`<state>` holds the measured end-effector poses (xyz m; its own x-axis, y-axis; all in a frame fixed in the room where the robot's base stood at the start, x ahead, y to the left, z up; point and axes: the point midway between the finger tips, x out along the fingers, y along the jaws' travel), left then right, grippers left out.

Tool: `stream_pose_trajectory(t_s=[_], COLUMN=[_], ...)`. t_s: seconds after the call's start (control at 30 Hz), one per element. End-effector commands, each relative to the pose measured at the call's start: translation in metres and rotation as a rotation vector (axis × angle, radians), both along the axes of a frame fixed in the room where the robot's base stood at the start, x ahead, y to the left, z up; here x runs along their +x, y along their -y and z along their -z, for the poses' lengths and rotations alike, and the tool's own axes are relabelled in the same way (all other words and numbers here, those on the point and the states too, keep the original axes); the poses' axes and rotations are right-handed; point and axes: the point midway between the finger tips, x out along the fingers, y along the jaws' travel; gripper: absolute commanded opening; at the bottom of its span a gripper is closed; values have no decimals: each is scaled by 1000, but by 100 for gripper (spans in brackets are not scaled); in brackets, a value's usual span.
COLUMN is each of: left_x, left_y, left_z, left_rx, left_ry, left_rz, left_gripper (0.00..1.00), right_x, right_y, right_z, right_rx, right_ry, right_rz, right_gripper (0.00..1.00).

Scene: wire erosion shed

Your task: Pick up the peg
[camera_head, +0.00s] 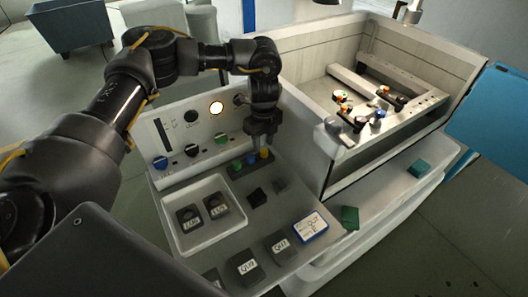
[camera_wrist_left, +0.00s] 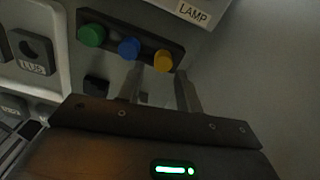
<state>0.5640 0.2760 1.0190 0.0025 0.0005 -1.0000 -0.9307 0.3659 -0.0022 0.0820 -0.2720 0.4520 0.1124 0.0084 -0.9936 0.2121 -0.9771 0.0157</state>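A short dark rack (camera_head: 224,178) holds three round-topped pegs in a row: a green peg (camera_head: 238,166), a blue peg (camera_head: 251,159) and a yellow peg (camera_head: 264,153). In the left wrist view the green peg (camera_wrist_left: 91,35), blue peg (camera_wrist_left: 129,47) and yellow peg (camera_wrist_left: 163,60) stand in the rack (camera_wrist_left: 175,45). My left gripper (camera_head: 262,140) points down over the yellow end. In the wrist view its fingers (camera_wrist_left: 160,72) are apart, with the yellow peg lined up with the gap; I cannot tell whether they touch it. My right gripper is not in view.
A control panel with knobs and a lit lamp (camera_head: 216,108) stands behind the rack. A white tray (camera_head: 178,238) with dark labelled blocks is in front. Small black blocks (camera_head: 257,198) lie nearby. A large open tank (camera_head: 320,150) stands to the right.

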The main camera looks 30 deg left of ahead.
Motion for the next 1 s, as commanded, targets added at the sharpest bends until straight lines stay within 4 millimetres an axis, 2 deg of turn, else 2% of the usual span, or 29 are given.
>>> stream_pose_trajectory(t_s=[0.03, 0.1, 0.23, 0.53, 0.8, 1.0], left_x=[0, 1, 1, 2, 2, 2], left_y=[0, 0, 0, 0, 0, 0], left_z=[3, 14, 31, 38, 37, 37], left_rx=[3, 3, 2, 1, 1, 1], left_ry=[-4, -3, -1, 1, 1, 0], left_rz=[-1, -1, 0, 0, 0, 0], left_gripper=[35, 35, 35, 35, 2, 2], right_x=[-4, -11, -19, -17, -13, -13], right_y=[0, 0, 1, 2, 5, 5], right_z=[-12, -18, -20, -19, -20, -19], right_rx=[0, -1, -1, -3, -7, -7], right_ry=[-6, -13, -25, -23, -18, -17], right_rz=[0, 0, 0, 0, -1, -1], right_gripper=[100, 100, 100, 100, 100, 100])
